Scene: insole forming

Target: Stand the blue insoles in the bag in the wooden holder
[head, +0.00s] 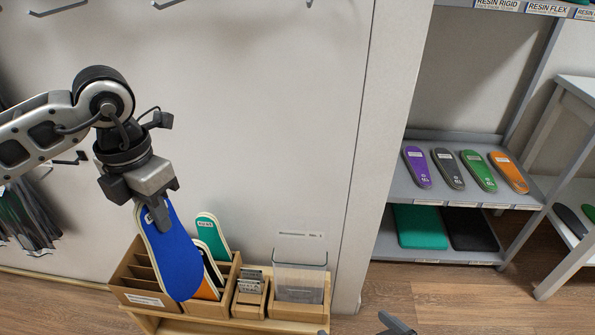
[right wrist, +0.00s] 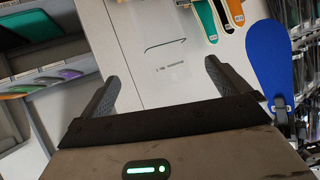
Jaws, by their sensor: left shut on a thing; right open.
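My left gripper (head: 160,207) is shut on the upper end of a blue insole (head: 172,258). The insole hangs tilted in front of the wooden holder (head: 122,291), covering part of its slots and of the insoles behind. The right wrist view also shows the blue insole (right wrist: 269,62) at the right. I cannot make out a bag around it. A green insole (head: 212,236) and an orange one (head: 207,291) stand in the holder. The left slots look empty. My right gripper (right wrist: 160,88) is open and empty; only its tip shows at the head view's bottom edge.
A clear bin (head: 299,284) and a small wooden box of cards (head: 250,285) stand right of the holder. A grey shelf (head: 470,198) at the right bears purple, grey, green and orange insoles. Dark items hang at the far left wall.

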